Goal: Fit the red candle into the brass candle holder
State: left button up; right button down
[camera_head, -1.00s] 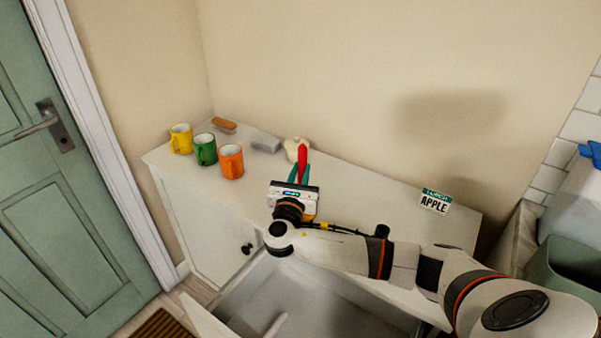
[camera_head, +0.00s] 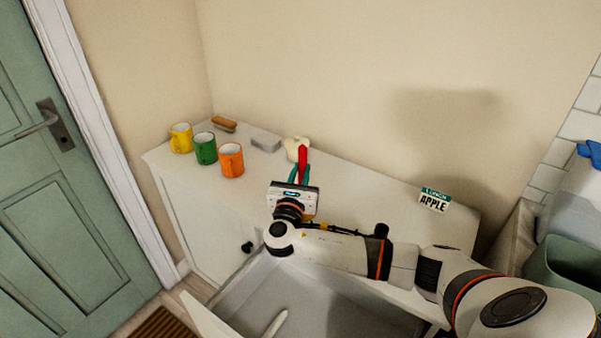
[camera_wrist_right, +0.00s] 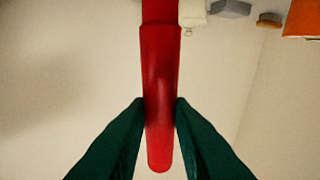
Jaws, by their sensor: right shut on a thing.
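The red candle (camera_head: 303,162) is held above the cabinet top by my right gripper (camera_head: 299,178). In the right wrist view the candle (camera_wrist_right: 160,75) lies lengthwise between the two dark green fingers (camera_wrist_right: 160,108), which are shut on it. Its far end runs out of the top of that view. A pale cream, rounded thing (camera_head: 296,144), perhaps the candle holder, stands just behind the candle in the head view; I cannot make out brass. Part of it shows beside the candle in the wrist view (camera_wrist_right: 193,12). I cannot tell whether they touch. My left gripper is not in view.
Yellow (camera_head: 181,138), green (camera_head: 205,149) and orange (camera_head: 231,160) mugs stand left on the cabinet top (camera_head: 370,208). A grey block (camera_head: 266,142) and a brown brush-like thing (camera_head: 224,124) lie behind them. An APPLE sign (camera_head: 434,200) stands right. A drawer (camera_head: 330,315) is open below.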

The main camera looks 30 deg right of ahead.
jog(key=shift+f+b, duration=0.55)
jog(key=shift+f, duration=0.85)
jog(key=c, duration=1.2)
grip_release()
jog(key=b+v, duration=0.1)
jog(key=v, duration=1.1)
jog(key=shift+s, duration=0.1)
